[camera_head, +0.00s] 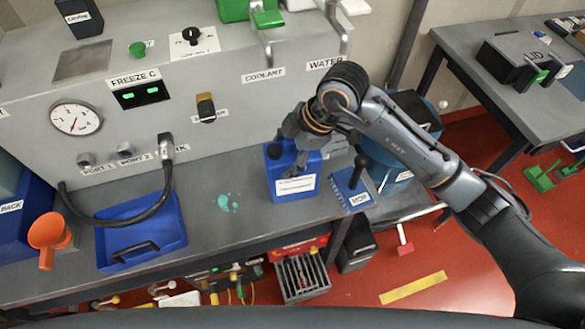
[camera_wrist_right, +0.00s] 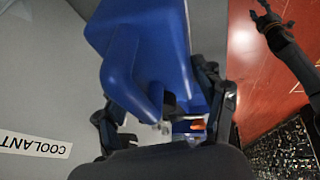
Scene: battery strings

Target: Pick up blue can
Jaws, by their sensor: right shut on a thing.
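The blue can (camera_head: 277,160) is at the front of the grey bench, upright, with a white label on its front. My right gripper (camera_head: 298,148) reaches down over its top from the right and is shut on it. In the right wrist view, the blue can (camera_wrist_right: 150,45) with its handle fills the space between the fingers (camera_wrist_right: 165,110). Whether its base touches the bench is hard to tell. My left gripper is outside the head view; what looks like it (camera_wrist_right: 264,18) shows small in the right wrist view, with its fingers apart.
A blue tray (camera_head: 175,238) with a black hose above it and an orange funnel (camera_head: 48,232) are on the left of the bench. A blue MOP pad (camera_head: 350,188) lies right of the can. COOLANT and WATER taps hang behind it.

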